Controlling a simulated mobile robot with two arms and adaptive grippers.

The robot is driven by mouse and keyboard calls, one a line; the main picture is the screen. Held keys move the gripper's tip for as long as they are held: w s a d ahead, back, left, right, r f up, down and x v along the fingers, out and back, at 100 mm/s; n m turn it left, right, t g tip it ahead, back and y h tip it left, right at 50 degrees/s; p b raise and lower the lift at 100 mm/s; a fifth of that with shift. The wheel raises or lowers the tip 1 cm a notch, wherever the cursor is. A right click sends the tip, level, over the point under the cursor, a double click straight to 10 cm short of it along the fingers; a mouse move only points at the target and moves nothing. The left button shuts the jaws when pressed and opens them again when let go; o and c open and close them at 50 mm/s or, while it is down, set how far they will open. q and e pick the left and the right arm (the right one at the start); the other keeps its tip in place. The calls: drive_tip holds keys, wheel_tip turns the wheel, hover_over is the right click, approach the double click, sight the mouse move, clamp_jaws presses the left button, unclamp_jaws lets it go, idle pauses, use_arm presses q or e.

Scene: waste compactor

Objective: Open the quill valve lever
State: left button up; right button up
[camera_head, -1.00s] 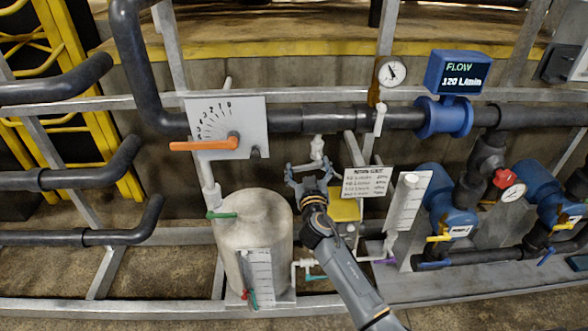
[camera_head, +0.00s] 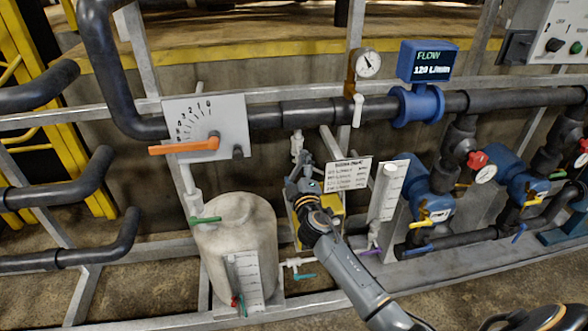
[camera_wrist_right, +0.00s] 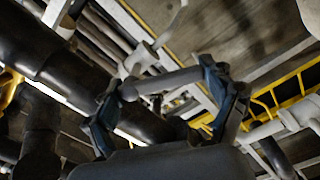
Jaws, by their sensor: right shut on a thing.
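The quill valve (camera_head: 297,143) is a pale fitting that hangs under the dark main pipe, left of the white text sign. My right gripper (camera_head: 300,182) is just below it, its arm reaching up from the lower right. In the right wrist view the two blue-grey fingers (camera_wrist_right: 166,88) are at either end of a grey bar, which appears to be the valve lever (camera_wrist_right: 170,81). The gripper is shut on it. A white stem (camera_wrist_right: 146,58) rises behind the bar. In the head view the lever is mostly hidden by the gripper. My left gripper is not in view.
An orange lever (camera_head: 184,146) sits on a scale plate (camera_head: 232,117) to the left. A beige tank (camera_head: 236,241) stands below. The text sign (camera_head: 347,174) and a graduated white column (camera_head: 389,190) are close on the right. A flow display (camera_head: 428,62) reads 120 L/min.

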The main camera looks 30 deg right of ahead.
drive_tip(key=shift+s+d+f+n, duration=0.1)
drive_tip(key=shift+d+n, duration=0.15)
drive_tip(key=shift+n, duration=0.6)
drive_tip(key=shift+s+d+f+n, duration=0.1)
drive_tip(key=shift+d+n, duration=0.1)
drive_tip(key=shift+n, duration=0.7)
drive_tip(key=shift+d+f+n, duration=0.1)
drive_tip(key=shift+d+n, duration=0.15)
drive_tip(key=shift+n, duration=0.6)
drive_tip(key=o, duration=1.5)
drive_tip(key=shift+o, duration=0.2)
drive_tip(key=v, duration=1.2)
